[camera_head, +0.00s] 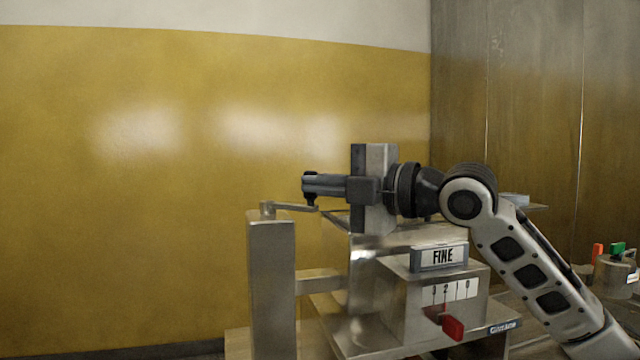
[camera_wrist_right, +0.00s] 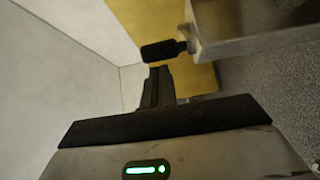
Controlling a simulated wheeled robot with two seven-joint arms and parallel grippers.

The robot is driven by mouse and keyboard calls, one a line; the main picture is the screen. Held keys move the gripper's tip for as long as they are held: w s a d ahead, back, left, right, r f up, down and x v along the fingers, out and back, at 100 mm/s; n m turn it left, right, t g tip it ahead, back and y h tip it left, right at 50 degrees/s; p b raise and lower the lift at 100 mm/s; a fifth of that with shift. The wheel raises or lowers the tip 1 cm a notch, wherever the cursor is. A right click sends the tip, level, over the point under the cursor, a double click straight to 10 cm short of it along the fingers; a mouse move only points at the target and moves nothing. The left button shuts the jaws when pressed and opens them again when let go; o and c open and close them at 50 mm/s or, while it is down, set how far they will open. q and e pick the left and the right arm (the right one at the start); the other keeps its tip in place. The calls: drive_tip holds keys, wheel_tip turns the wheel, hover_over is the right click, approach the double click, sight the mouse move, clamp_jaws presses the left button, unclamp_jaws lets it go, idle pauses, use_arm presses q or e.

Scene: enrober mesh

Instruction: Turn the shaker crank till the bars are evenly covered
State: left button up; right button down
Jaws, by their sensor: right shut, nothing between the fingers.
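The shaker crank (camera_head: 290,207) is a flat metal arm on top of an upright steel post (camera_head: 271,285), pointing right. A black knob (camera_head: 312,201) stands at its free end. The knob also shows in the right wrist view (camera_wrist_right: 162,50), beside the metal crank arm. My right gripper (camera_head: 309,184) reaches in level from the right, and its fingertips overlap the knob's top in the head view. In the wrist view the fingers (camera_wrist_right: 154,88) are together and empty, with the knob beyond their tips. Whether they touch it I cannot tell. No bars are visible. My left gripper is out of view.
A metal container (camera_head: 612,272) stands at the far right near green and orange objects. A yellow wall (camera_head: 150,200) is behind; space left of the post looks clear.

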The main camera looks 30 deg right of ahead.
drive_tip(key=shift+w+d+n+y, duration=0.1)
drive_tip(key=shift+d+n+y, duration=0.2)
drive_tip(key=shift+y, duration=0.1)
drive_tip(key=shift+w+d+g+y, duration=0.1)
drive_tip(key=shift+d+g+y, duration=0.05)
drive_tip(key=shift+g+y, duration=0.2)
drive_tip(key=w+d+n+g+y, duration=0.2)
drive_tip(key=w+d, duration=0.3)
drive_tip(key=shift+w+d+p, duration=0.2)
drive_tip(key=shift+d+p, duration=0.1)
drive_tip(key=shift+p, duration=0.05)
idle(0.3)
idle(0.3)
